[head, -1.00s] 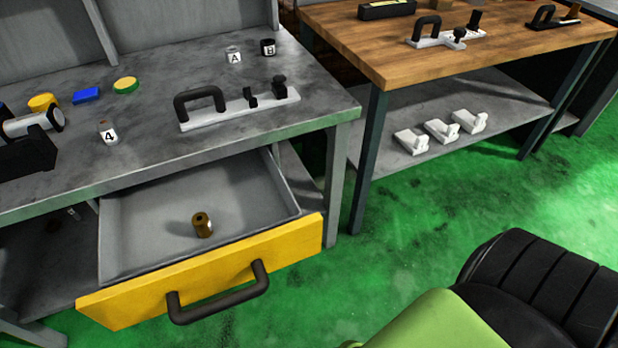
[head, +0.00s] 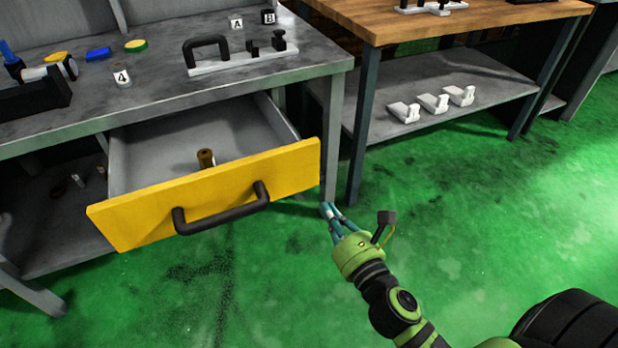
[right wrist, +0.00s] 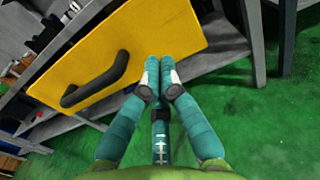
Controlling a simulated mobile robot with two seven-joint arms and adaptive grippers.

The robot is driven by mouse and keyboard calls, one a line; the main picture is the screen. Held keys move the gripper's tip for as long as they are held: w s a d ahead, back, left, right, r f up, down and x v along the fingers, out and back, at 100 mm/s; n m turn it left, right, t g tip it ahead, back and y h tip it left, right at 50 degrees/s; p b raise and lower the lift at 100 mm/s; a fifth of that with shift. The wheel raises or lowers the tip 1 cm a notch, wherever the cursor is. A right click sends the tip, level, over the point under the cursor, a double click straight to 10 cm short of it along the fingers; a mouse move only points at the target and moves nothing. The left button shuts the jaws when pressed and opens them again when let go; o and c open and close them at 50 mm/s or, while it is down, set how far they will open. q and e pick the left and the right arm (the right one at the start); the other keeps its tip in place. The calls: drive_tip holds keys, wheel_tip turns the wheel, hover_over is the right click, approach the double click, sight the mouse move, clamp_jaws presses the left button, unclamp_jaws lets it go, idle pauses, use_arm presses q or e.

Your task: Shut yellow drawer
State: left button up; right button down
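The yellow drawer (head: 285,170) under the grey metal workbench stands pulled out, with a black bar handle (head: 222,211) on its front. A small brass cylinder (head: 206,158) stands inside it. My right gripper (head: 328,210) is to the right of the drawer front in the head view, apart from the handle. In the right wrist view its fingertips (right wrist: 160,75) are close together with nothing visible between them, and the yellow front (right wrist: 150,35) and black handle (right wrist: 95,85) lie beyond and to the left. My left gripper is not in view.
The grey workbench (head: 150,100) carries a black-handled fixture (head: 240,62), blocks and small parts. A wood-topped table (head: 450,22) stands to the right, with white brackets (head: 432,103) on its lower shelf. Green floor (head: 480,220) is clear in front.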

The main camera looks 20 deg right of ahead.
sight(299, 165)
drive_tip(key=w, duration=1.1)
drive_tip(key=shift+w+a, duration=0.1)
drive_tip(key=shift+a, duration=0.1)
drive_tip(key=shift+w, duration=0.75)
drive_tip(key=shift+w, duration=0.1)
